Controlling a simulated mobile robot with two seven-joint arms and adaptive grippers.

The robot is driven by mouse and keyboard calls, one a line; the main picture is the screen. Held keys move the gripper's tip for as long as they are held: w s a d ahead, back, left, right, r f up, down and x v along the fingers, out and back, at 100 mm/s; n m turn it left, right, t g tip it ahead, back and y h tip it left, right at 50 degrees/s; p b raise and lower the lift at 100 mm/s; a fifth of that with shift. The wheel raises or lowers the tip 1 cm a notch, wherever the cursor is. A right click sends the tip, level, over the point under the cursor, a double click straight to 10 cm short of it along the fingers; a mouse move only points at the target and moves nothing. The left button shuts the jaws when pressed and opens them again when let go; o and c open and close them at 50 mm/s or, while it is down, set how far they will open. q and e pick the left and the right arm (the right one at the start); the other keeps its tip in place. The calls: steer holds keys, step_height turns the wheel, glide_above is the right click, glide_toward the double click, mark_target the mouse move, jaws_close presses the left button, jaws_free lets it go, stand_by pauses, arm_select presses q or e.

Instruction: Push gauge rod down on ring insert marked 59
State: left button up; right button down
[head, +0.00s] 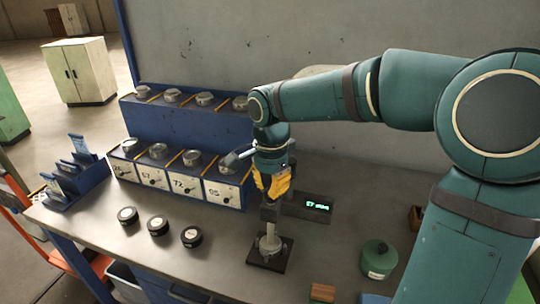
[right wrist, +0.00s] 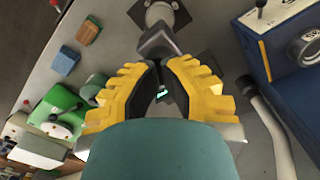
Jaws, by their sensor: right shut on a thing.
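My right gripper (head: 271,200), with yellow fingers, points down over the bench and is shut on the dark upper part of the gauge rod (head: 271,229). The rod stands about upright, its lower end at a silver round fixture (head: 268,246) on a dark square base (head: 262,262). In the right wrist view the fingers (right wrist: 157,65) close around the rod's grey block (right wrist: 157,43). Whether a ring insert sits in the fixture is hidden. My left gripper is out of view.
A small display (head: 317,205) with green characters lies behind the fixture. A blue two-step rack (head: 185,125) with numbered white fronts stands at the back left. A green round container (head: 378,260) stands at right. A blue card holder (head: 75,175) is at far left.

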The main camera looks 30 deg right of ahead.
steer(key=shift+r, duration=0.15)
step_height(320, 180, up, 7)
steer(key=p, duration=0.6)
steer(key=shift+f, duration=0.2)
stand_by(0.4)
